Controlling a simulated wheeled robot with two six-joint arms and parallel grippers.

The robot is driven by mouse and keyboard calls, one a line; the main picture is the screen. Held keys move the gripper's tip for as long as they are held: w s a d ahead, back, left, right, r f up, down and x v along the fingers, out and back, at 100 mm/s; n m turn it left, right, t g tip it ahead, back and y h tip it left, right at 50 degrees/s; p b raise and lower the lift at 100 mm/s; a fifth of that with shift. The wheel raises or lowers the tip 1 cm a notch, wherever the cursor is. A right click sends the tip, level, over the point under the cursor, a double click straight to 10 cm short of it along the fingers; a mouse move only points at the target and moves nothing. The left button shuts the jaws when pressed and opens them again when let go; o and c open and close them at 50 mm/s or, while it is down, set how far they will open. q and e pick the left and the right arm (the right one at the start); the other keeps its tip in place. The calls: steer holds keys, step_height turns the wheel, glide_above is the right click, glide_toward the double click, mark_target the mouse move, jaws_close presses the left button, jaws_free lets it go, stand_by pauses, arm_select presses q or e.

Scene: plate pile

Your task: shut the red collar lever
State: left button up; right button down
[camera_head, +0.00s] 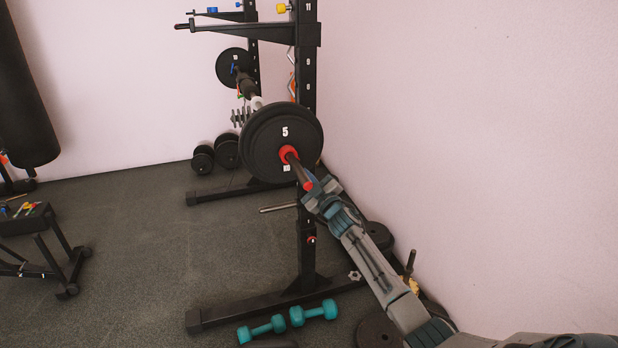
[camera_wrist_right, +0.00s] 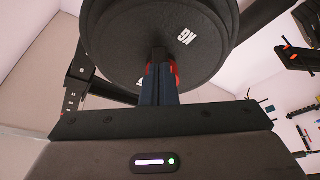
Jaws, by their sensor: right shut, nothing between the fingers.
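The red collar (camera_head: 289,154) sits around the bar sleeve (camera_head: 298,170), against the outer face of the black weight plate (camera_head: 266,140). A small red piece shows lower down, at the sleeve's outer end by my gripper; I cannot tell whether it is part of the lever. My right gripper (camera_head: 317,191) is shut and empty near that end. In the right wrist view, the shut fingers (camera_wrist_right: 159,72) point at the plate (camera_wrist_right: 150,40) and hide the middle of the red collar (camera_wrist_right: 174,72), which shows on both sides of them. The lever's position and any contact are unclear. My left gripper is out of view.
The black rack upright (camera_head: 306,90) stands behind the plate, with its foot (camera_head: 260,308) along the floor. Teal dumbbells (camera_head: 313,313) and loose plates (camera_head: 379,236) lie below. A bench (camera_head: 28,222) is at the left. A pale wall bounds the right.

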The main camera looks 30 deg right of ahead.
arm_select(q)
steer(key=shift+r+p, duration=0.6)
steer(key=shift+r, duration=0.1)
arm_select(e)
steer(key=shift+w+a+r, duration=0.2)
steer(key=shift+a+r, duration=0.25)
steer(key=shift+r, duration=0.15)
arm_select(q)
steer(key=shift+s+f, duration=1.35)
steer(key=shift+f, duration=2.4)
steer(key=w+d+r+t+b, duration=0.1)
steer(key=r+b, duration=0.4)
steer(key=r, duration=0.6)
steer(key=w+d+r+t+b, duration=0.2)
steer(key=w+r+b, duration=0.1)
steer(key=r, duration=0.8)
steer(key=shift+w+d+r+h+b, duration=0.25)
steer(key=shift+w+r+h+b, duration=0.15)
steer(key=shift+b, duration=0.5)
arm_select(e)
steer(key=d+f+v, duration=0.1)
steer(key=v, duration=0.8)
steer(key=shift+s+d+f, duration=0.15)
steer(key=shift+f, duration=0.15)
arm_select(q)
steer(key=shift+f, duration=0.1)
